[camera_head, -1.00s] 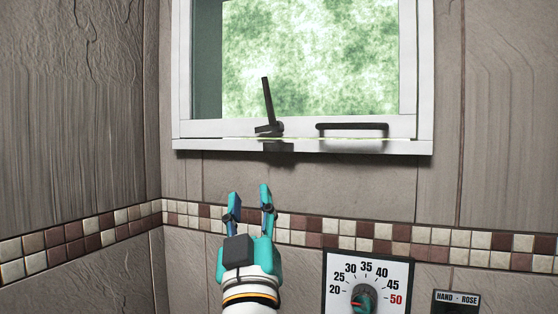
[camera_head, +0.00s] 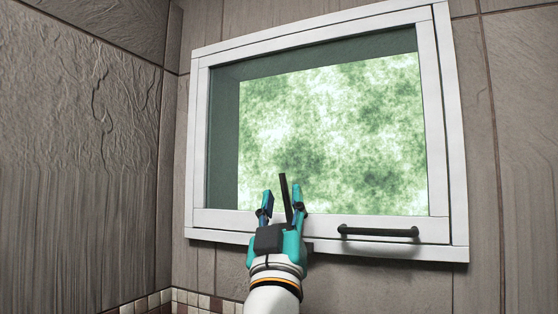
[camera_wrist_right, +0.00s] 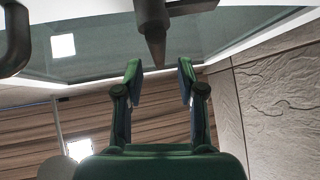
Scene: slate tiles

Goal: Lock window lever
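The window lever (camera_head: 286,198) is a thin dark bar on the lower part of the white window frame (camera_head: 456,180). It stands nearly upright, its top leaning slightly left. My right gripper (camera_head: 281,200) is open, its teal fingers either side of the lever in the head view. In the right wrist view, the dark lever (camera_wrist_right: 153,32) points toward the gap between the open fingertips (camera_wrist_right: 159,72), and no finger clearly touches it. The gripper hides the lever's base in the head view. My left gripper is not in view.
A dark bar handle (camera_head: 378,231) is fixed to the lower window frame, right of the lever. The grey tiled wall (camera_head: 80,150) meets the window wall at a corner on the left. A mosaic strip (camera_head: 190,298) runs below.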

